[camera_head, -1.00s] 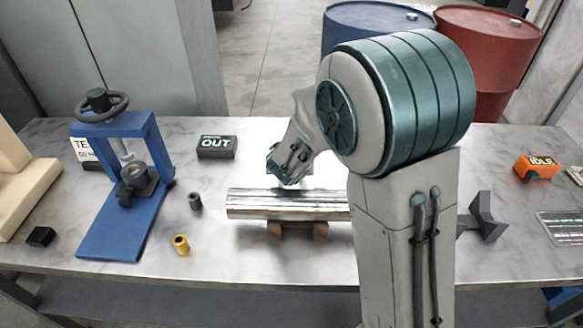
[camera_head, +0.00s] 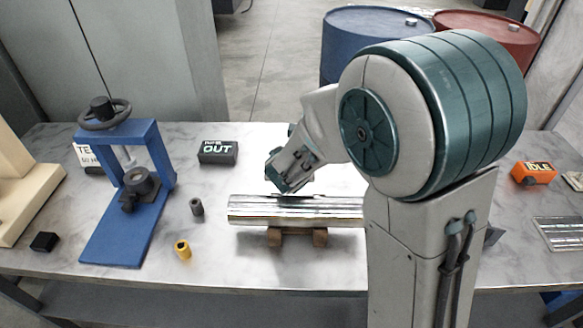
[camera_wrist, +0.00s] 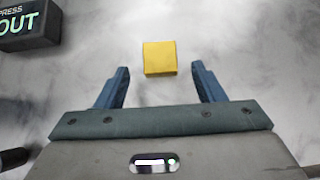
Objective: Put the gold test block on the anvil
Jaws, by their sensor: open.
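The gold test block (camera_wrist: 160,58) shows in the wrist view as a small yellow block on the grey marbled bench top. In the head view I cannot make it out. My gripper (camera_wrist: 160,70) is open and empty, its two blue fingers to the left and right of the block's line, with the block between and slightly beyond the tips. In the head view my gripper (camera_head: 281,184) is behind the shiny metal bar.
A black OUT box (camera_head: 217,152) stands left of my gripper. The shiny bar (camera_head: 290,211) rests on wooden supports in front of it. A blue press (camera_head: 130,200), a grey bush (camera_head: 197,207) and a yellow bush (camera_head: 183,250) are to the left. An orange IDLE box (camera_head: 534,173) is at the right.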

